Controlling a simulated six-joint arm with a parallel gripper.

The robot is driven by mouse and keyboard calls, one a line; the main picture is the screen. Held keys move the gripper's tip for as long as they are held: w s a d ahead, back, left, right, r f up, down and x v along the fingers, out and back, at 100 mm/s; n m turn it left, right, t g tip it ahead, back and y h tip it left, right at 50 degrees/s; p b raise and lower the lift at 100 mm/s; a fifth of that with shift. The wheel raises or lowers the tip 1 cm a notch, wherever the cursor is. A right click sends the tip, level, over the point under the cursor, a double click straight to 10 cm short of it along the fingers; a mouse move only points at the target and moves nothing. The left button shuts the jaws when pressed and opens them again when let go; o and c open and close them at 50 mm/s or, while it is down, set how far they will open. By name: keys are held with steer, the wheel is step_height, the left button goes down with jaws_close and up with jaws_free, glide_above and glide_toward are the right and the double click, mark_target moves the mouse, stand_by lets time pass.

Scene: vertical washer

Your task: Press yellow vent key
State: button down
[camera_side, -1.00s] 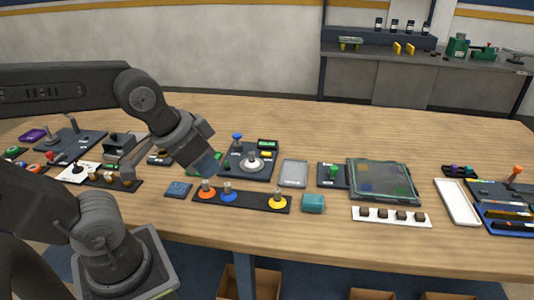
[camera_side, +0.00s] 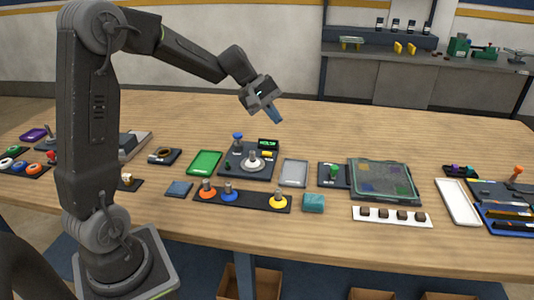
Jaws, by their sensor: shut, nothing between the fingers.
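A small yellow key (camera_side: 267,154) sits on a dark panel (camera_side: 232,172) near the middle of the table. It lies just below a small display with green characters (camera_side: 268,143) and beside a white round base with a grey knob (camera_side: 253,161). A blue-topped knob (camera_side: 237,138) stands at the panel's back left. My gripper (camera_side: 276,118) is shut and empty, pointing down and slightly right. In the picture it hangs above the display and key, clear of the panel; its exact height is hard to tell.
A green tray (camera_side: 204,163) lies left of the panel and a grey tray (camera_side: 294,172) right of it. In front is a dark strip (camera_side: 252,201) with orange, blue and yellow-based knobs. A clear-lidded box (camera_side: 382,180) stands farther right. The table behind the panel is bare.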

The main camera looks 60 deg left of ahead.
mark_target(266, 154)
steer(key=w+a+f+n+t, duration=0.1)
steer(key=w+a+f+n, duration=0.1)
steer(key=a, duration=0.4)
steer(key=w+a+f+n+t+h, duration=0.1)
steer(key=w+a+f+n, duration=0.2)
steer(key=a+f, duration=0.2)
steer(key=shift+w+a+f+n, duration=0.2)
steer(key=shift+a+f+n, duration=0.05)
steer(key=shift+a+n, duration=0.15)
steer(key=shift+d+f, duration=0.1)
steer(key=shift+f, duration=4.3)
steer(key=shift+f, duration=0.1)
steer(key=shift+f, duration=0.3)
